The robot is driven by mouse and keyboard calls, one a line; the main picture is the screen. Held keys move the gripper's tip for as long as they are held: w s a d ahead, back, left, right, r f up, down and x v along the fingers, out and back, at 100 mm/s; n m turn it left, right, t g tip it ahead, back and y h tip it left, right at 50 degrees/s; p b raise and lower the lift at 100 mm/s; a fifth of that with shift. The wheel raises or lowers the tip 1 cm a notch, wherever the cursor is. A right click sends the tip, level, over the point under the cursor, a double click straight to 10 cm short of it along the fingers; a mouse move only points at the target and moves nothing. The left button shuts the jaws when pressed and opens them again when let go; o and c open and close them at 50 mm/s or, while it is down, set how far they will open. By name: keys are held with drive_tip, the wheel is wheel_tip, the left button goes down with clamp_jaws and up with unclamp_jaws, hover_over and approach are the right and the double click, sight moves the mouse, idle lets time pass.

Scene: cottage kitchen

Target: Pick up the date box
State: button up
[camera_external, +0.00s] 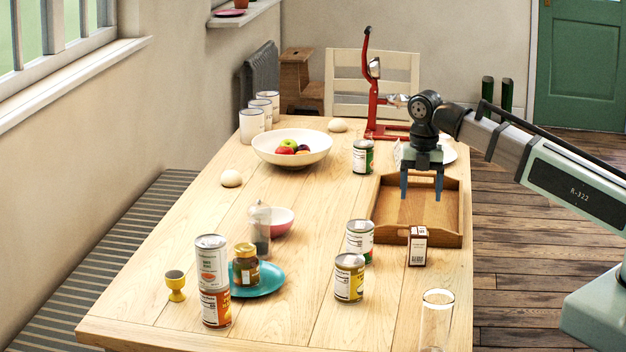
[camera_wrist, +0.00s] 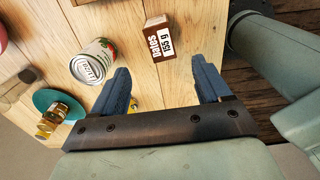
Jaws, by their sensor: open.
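The date box (camera_external: 417,246) is a small brown and white carton standing upright on the wooden table, at the near edge of the wooden tray. In the wrist view the date box (camera_wrist: 161,42) shows its "Dates" lettering, ahead of the space between my fingers. My gripper (camera_external: 421,197) is open and empty above the tray, higher than the box and farther from the camera. In the wrist view my gripper (camera_wrist: 161,68) has its two blue fingers spread wide, with nothing between them.
The wooden tray (camera_external: 466,215) lies under my gripper. A can (camera_external: 359,241) stands left of the box, with a yellow-labelled can (camera_external: 349,278) nearer the camera. A clear glass (camera_external: 436,318) stands at the near right. Stacked cans (camera_external: 212,262) and a teal plate (camera_external: 274,282) are farther left.

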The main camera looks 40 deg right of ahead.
sight(419, 231)
drive_tip(key=shift+n, duration=0.6)
drive_tip(key=shift+s+f, duration=0.1)
drive_tip(key=shift+f, duration=6.85)
drive_tip(key=c, duration=1.2)
